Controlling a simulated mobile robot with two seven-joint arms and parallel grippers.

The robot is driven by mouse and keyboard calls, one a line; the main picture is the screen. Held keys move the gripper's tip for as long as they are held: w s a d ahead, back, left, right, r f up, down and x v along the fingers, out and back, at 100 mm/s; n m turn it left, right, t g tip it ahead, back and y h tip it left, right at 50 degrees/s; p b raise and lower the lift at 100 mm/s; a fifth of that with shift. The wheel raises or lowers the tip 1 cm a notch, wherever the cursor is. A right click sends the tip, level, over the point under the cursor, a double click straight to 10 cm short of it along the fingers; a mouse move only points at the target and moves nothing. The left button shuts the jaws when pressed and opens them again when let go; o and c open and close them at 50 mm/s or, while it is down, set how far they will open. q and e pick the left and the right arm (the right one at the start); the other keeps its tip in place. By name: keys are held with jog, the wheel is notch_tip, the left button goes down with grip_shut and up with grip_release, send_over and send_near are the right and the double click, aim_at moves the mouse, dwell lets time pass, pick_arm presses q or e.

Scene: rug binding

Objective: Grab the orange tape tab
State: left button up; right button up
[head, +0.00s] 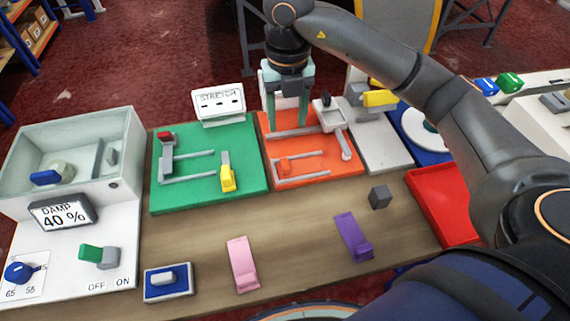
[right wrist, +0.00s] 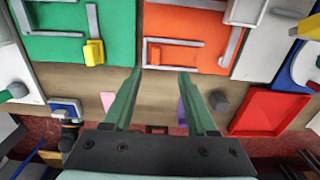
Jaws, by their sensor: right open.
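The orange tape tab (head: 284,167) appears as a small orange-red block at the left of the lower grey rail on the orange board (head: 345,166). In the right wrist view the tab (right wrist: 154,55) shows just beyond the fingertips, nearly between them in the picture. My right gripper (head: 287,118) is open and empty, pointing down over the back part of the orange board. Its two fingers also show in the right wrist view (right wrist: 160,74). The tab is apart from the fingers. My left gripper is not in view.
A green board (head: 205,140) with a yellow clip (head: 228,180) lies to the left, below a STRETCH sign (head: 218,102). A red tray (head: 443,205) and a grey cube (head: 380,197) are at the right. Pink (head: 242,264) and purple (head: 353,237) pieces lie in front.

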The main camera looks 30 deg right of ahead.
send_over(284, 162)
jog(key=d, duration=0.1)
jog(key=f, duration=0.6)
jog(key=shift+w+f, duration=0.1)
jog(key=shift+w, duration=0.1)
jog(key=f, duration=0.2)
jog(key=a+f+p, duration=0.1)
jog(key=f, duration=0.1)
jog(key=shift+s+f, duration=0.1)
jog(key=shift+s, duration=0.15)
jog(key=shift+f, duration=0.6)
grip_shut()
